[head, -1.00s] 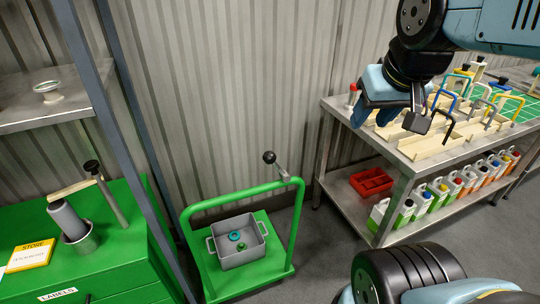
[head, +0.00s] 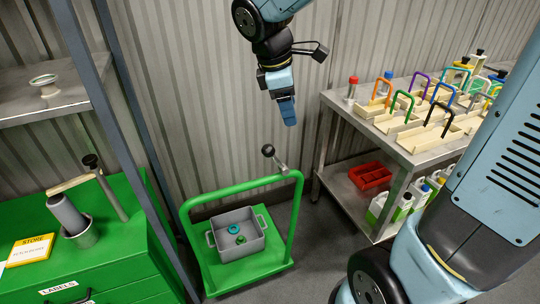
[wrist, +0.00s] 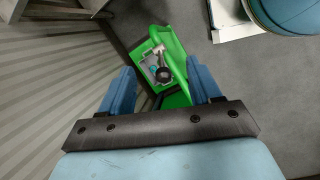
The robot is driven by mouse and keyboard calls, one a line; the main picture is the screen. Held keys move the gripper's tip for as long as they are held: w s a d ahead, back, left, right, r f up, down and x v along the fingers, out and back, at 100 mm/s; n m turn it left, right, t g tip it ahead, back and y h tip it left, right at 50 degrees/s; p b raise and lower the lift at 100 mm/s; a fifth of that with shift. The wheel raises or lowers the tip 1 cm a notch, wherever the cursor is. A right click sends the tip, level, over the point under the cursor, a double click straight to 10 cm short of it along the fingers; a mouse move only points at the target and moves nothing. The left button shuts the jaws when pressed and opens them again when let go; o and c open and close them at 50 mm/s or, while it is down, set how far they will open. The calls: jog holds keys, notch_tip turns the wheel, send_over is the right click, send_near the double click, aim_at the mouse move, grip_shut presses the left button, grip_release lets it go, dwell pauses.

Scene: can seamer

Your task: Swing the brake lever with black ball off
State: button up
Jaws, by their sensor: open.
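The brake lever (head: 275,160) is a short silver arm with a black ball on its upper left end. It sits on the right side of the green cart's handle (head: 240,185). In the wrist view the black ball (wrist: 163,72) shows between my fingers, some distance beyond them, with the silver arm above it. My gripper (head: 288,112) is open and empty, pointing down above the lever and clear of it. Its two blue fingers also show in the wrist view (wrist: 161,68).
A grey tub (head: 238,245) with a blue ring and a green piece stands on the cart. A steel bench (head: 408,150) with padlock-like shackles and a red crate (head: 370,178) on its lower shelf stand to the right. A green cabinet (head: 125,250) with another black-knobbed lever stands left.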

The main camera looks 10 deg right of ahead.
aim_at(268, 149)
jog(key=w+a+f+n+h, duration=0.1)
jog(key=w+a+f+n, duration=0.2)
jog(key=a+f+n, duration=0.35)
jog(key=shift+n+g, duration=0.25)
jog(key=shift+g, duration=0.05)
jog(key=x, duration=1.2)
jog(key=shift+w+a+f, duration=0.1)
jog(key=shift+w+a, duration=0.05)
jog(key=shift+a, duration=0.25)
jog(key=shift+c, duration=0.2)
grip_shut()
